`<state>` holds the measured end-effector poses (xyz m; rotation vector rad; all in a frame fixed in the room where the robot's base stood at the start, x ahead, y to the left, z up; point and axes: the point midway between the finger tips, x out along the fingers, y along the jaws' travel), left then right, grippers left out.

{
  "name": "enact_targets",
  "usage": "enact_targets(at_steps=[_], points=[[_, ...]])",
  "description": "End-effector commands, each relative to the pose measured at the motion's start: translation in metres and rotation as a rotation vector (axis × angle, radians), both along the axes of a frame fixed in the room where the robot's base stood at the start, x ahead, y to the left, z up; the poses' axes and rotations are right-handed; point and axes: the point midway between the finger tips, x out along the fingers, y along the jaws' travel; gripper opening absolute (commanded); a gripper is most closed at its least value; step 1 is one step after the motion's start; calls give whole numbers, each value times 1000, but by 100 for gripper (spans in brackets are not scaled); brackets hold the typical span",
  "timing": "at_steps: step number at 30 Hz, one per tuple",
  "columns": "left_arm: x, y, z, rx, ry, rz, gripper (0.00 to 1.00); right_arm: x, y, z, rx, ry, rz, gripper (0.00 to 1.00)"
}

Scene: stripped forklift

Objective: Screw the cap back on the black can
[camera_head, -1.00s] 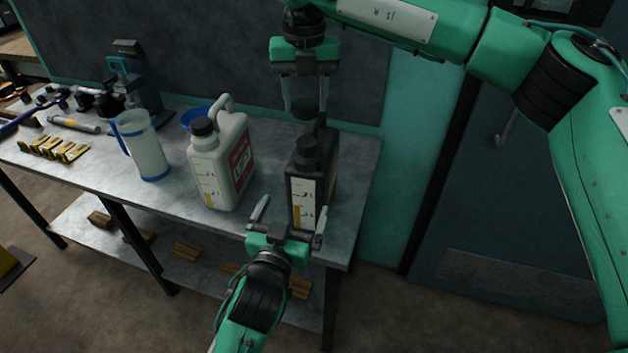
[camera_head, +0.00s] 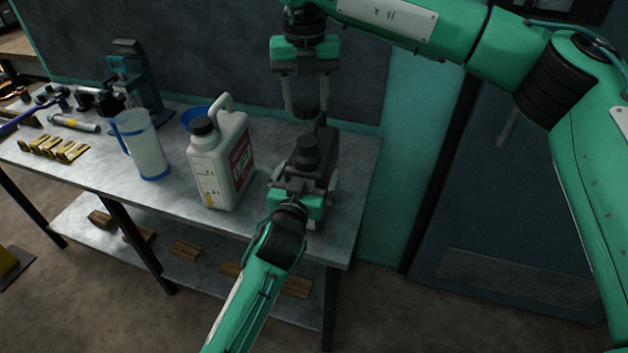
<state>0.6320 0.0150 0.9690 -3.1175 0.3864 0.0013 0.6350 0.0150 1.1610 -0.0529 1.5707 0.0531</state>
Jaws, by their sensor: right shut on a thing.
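The black can (camera_head: 325,150) stands upright near the right end of the metal bench, its dark top facing up. My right gripper (camera_head: 305,103) hangs from above, fingers down, shut on a small dark cap (camera_head: 307,110) just above and behind the can's top. The cap is hard to make out against the dark panel. My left gripper (camera_head: 304,184) has come in from the front, with its fingers at either side of the can's body. Whether they press on the can cannot be told. The gripper and its wrist hide the can's lower front.
A white jug (camera_head: 222,165) with a black cap stands left of the can. The bench's front edge (camera_head: 230,228) runs below my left wrist.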

Motion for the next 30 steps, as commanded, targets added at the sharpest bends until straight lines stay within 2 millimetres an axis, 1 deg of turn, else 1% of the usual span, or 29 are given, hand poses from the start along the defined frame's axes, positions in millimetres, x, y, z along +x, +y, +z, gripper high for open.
enact_targets(at_steps=[4, 13, 14, 15, 17, 18, 22, 23, 26, 30], points=[[8, -2, 0, 0, 0, 0, 100, 0, 0, 0, 0, 0, 0, 26], [9, -2, 0, 0, 0, 0, 100, 0, 0, 0, 0, 0, 0, 26], [9, -2, 0, 0, 0, 0, 98, 0, 0, 0, 0, 0, 0, 26], [9, -2, 0, 0, 0, 0, 90, 0, 0, 0, 0, 0, 0, 26], [9, -2, 0, 0, 0, 0, 78, 0, 0, 0, 0, 0, 0, 26], [9, -2, 0, 0, 0, 0, 71, 0, 0, 0, 0, 0, 0, 26], [9, -2, 0, 0, 0, 0, 45, 0, 0, 0, 0, 0, 0, 26], [9, -2, 0, 0, 0, 0, 43, 0, 0, 0, 0, 0, 0, 26], [9, -2, 0, 0, 0, 0, 43, 0, 0, -3, 0, 1, 0, 26], [9, -2, 0, 0, 0, 0, 43, 0, 0, -18, -1, 1, 0, 26]])
